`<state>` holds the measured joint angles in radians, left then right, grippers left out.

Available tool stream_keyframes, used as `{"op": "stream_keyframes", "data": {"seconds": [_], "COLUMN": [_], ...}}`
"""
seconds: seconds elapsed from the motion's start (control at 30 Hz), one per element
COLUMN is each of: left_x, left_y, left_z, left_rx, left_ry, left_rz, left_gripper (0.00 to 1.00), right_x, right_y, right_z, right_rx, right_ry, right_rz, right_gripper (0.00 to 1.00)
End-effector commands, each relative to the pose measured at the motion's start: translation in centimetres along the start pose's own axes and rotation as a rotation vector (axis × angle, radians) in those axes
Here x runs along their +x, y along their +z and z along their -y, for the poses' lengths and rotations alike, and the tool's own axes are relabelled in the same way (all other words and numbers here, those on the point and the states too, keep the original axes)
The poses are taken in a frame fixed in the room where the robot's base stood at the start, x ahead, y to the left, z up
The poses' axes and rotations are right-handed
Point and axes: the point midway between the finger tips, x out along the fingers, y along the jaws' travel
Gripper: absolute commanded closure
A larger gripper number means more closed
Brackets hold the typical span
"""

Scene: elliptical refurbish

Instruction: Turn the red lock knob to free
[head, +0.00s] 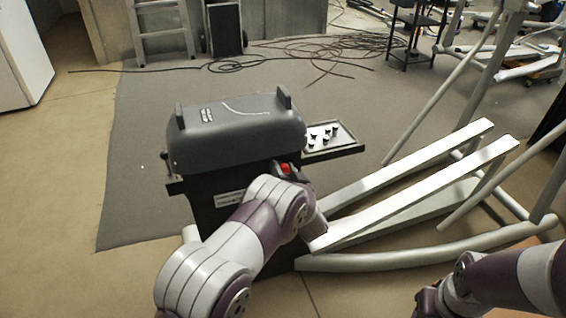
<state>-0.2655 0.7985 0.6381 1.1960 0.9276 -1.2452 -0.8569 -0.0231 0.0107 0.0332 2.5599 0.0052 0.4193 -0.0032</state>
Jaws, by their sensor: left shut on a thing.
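The red lock knob (285,168) shows as a small red patch on the front right of the dark grey machine housing (235,130). My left gripper (281,171) is at the knob and shut on it; my own wrist and forearm hide most of the fingers and the area below. The knob's exact angle is too small to tell. My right gripper (428,302) is low at the bottom right, far from the knob, partly cut off by the picture edge; its fingers are not clear.
White rails (410,185) and curved frame tubes (420,259) fill the right. Cables (300,55) lie on the grey mat (140,150) behind. Floor at left is clear.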

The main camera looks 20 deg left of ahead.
Motion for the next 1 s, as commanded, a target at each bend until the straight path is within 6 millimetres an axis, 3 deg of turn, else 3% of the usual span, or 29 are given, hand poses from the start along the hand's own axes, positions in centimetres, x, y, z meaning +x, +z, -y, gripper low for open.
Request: {"op": "stream_keyframes", "data": {"seconds": [0.03,0.4,1.0], "left_x": [0.1,0.1,0.1], "left_y": [-0.7,-0.6,-0.4], "left_z": [0.2,0.0,-0.3], "left_rx": [0.040,0.391,0.917], "left_ry": [-0.001,-0.002,-0.004], "left_rz": [-0.005,-0.007,-0.009], "left_gripper": [0.86,0.86,0.86], "right_x": [-1.0,-3.6,-5.9], "right_y": [-0.1,-0.4,-0.7], "right_z": [0.0,0.0,0.0], "right_rx": [0.000,0.000,0.000], "right_ry": [0.000,0.000,0.000], "right_rz": [0.000,0.000,0.000], "right_gripper": [0.57,0.57,0.57]}}
